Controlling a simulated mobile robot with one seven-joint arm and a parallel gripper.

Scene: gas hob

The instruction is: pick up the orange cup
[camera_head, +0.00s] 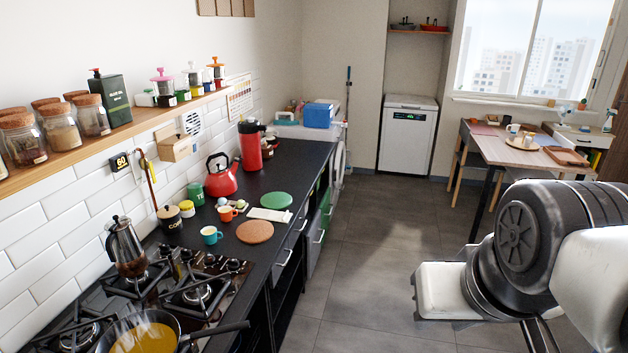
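The orange cup (227,214) is small and stands upright on the dark counter, in the middle of a group of kitchen items. A teal cup (211,235) stands just in front of it, slightly left. My arm fills the lower right of the head view, over the floor and well away from the counter. My gripper's fingertips are not visible, so I cannot see whether they are open or shut.
A coffee jar (171,219) and a red kettle (220,178) stand near the orange cup. A brown round board (255,232) and a green round board (275,200) lie right of it. A pan (145,335) sits on the hob in front. The floor (370,260) beside the counter is clear.

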